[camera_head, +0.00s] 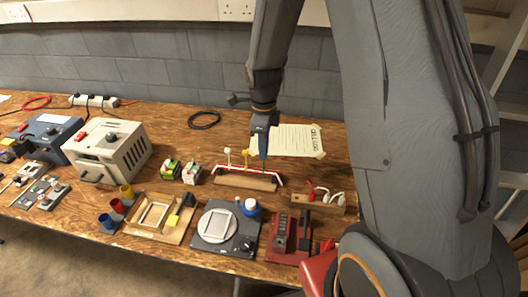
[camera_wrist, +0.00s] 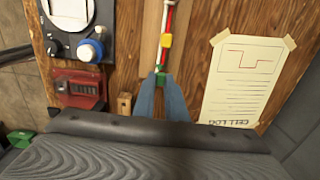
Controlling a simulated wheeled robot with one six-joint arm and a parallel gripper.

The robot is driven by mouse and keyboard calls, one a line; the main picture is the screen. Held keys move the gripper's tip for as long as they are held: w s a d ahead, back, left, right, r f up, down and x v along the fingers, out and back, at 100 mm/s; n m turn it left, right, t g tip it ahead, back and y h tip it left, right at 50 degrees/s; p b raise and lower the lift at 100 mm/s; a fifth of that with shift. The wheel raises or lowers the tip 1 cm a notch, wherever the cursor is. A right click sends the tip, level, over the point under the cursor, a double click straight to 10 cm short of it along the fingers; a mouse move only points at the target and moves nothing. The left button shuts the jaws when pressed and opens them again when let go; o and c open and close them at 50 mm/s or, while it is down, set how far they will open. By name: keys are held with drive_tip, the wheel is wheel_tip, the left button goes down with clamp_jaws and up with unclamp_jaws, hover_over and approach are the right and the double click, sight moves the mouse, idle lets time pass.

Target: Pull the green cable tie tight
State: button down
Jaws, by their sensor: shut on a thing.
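The green cable tie (camera_wrist: 161,79) shows at the tips of my gripper's blue fingers in the wrist view. My gripper (camera_wrist: 161,86) is shut on it; the fingers hide part of the tie. In the head view my gripper (camera_head: 263,152) points down at the right part of a wooden cable board (camera_head: 245,181). A red and white cable (camera_wrist: 170,20) runs along this board. A yellow tie (camera_wrist: 166,41) sits on the cable beside the green one, and a pale tie (camera_head: 228,155) stands farther left in the head view.
A taped paper sheet (camera_head: 300,141) lies behind the board. In front are a dark unit with a round plate (camera_head: 217,228), a blue and white knob or bottle (camera_head: 250,207) and a red device (camera_head: 290,235). A wooden holder with cables (camera_head: 318,201) stands to the right.

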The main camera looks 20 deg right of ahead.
drive_tip(key=c, duration=1.8)
unclamp_jaws()
drive_tip(key=shift+f, duration=0.1)
drive_tip(key=shift+o, duration=0.2)
drive_tip(key=shift+r+b, duration=0.9)
drive_tip(key=shift+r, duration=3.05)
drive_tip(key=s+n+t, duration=0.1)
drive_tip(key=s+n, duration=1.4)
drive_tip(key=n, duration=0.8)
drive_tip(key=shift+s+r+n, duration=0.3)
drive_tip(key=shift+s+r, duration=0.1)
drive_tip(key=shift+r, duration=0.05)
